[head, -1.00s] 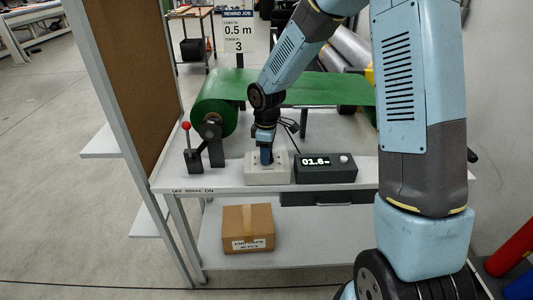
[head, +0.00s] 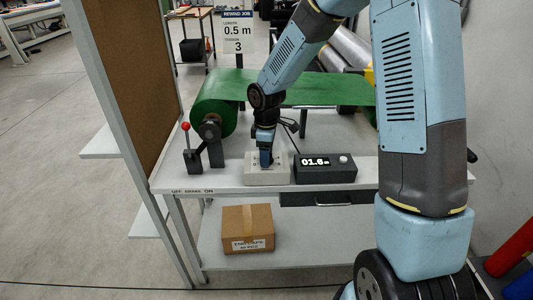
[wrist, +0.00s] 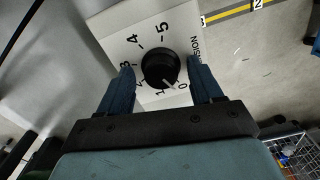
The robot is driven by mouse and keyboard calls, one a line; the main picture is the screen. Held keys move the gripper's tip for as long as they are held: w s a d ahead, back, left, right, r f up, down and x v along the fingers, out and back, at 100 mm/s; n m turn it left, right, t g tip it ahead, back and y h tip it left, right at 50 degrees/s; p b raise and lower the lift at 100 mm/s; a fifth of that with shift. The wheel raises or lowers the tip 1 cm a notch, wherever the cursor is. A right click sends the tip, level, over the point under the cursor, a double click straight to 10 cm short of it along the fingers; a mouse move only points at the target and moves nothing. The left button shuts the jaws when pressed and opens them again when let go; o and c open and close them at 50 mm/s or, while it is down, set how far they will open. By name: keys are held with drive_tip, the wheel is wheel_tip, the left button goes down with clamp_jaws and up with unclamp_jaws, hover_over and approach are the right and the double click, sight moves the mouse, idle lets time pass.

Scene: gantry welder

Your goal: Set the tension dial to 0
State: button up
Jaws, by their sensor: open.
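The tension dial is a round black knob (wrist: 160,67) on a pale box with numbers around it, seen in the wrist view. Its white pointer line points down and right, at or close to the 0 mark. My gripper (wrist: 161,73) is open, with one blue finger on each side of the knob and gaps between. In the head view my gripper (head: 266,160) points down over the pale dial box (head: 282,176), and hides the knob.
A black counter box (head: 325,170) reading 01.6 stands right of the dial box. A red-knobbed lever (head: 188,150) stands at the left, near a green roll (head: 215,110). A sign (head: 238,32) shows 0.5 m and tension 3. A carton (head: 247,228) sits below.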

wheel_tip(320, 180, up, 14)
idle(0.6)
drive_tip(key=shift+d, duration=0.1)
drive_tip(key=s+d+r+m+t, duration=0.3)
drive_tip(key=s+d+r+m, duration=0.5)
drive_tip(key=s+d+r, duration=0.3)
drive_tip(key=s+d+r+m+t, duration=0.1)
drive_tip(key=s+d+m, duration=0.2)
drive_tip(key=s, duration=0.4)
drive_tip(key=s+d+r+m+t, duration=0.1)
drive_tip(key=s+d+r+m, duration=0.1)
drive_tip(key=s+d+m, duration=0.2)
drive_tip(key=s, duration=0.3)
drive_tip(key=shift+s+d+m+t, duration=0.3)
drive_tip(key=shift+s, duration=0.05)
drive_tip(key=shift+c, duration=0.5)
idle(0.4)
